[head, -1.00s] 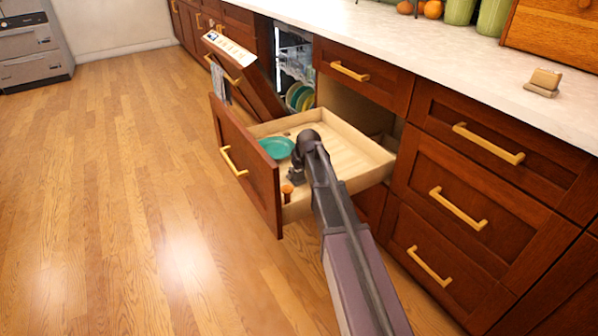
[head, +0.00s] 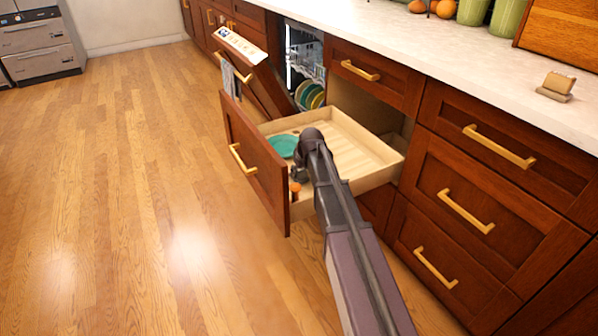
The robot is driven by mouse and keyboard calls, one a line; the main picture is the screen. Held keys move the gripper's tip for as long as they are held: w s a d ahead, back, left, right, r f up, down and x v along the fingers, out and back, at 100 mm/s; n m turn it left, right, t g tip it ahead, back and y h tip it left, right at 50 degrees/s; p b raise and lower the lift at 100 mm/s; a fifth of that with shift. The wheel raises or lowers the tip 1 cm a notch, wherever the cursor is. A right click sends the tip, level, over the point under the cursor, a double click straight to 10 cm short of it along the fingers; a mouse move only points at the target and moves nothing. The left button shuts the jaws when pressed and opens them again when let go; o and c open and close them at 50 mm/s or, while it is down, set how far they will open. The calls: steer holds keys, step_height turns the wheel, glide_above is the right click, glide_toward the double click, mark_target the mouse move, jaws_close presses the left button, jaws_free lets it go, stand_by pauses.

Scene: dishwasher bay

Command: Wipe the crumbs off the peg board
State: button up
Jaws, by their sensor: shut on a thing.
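The open drawer (head: 392,166) has a pale wooden bottom, which looks like the peg board. An orange-brown peg (head: 295,188) stands in its front near corner. A teal plate (head: 281,146) lies at the drawer's left end, partly hidden by my arm. My gripper (head: 299,174) is low inside the drawer, just right of the plate and close to the peg. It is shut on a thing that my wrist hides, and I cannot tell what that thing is. No crumbs can be made out at this size.
The open dishwasher door (head: 248,75) slopes out behind the drawer, with a rack of plates (head: 312,96) inside. The drawer front (head: 262,190) and side walls rise around my gripper. A small wooden block-like object (head: 556,86) stands on the white counter (head: 480,60). The floor (head: 110,180) is clear.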

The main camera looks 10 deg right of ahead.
steer(key=shift+r+p, duration=2.4)
steer(key=shift+r, duration=0.25)
steer(key=shift+r+p, duration=1.5)
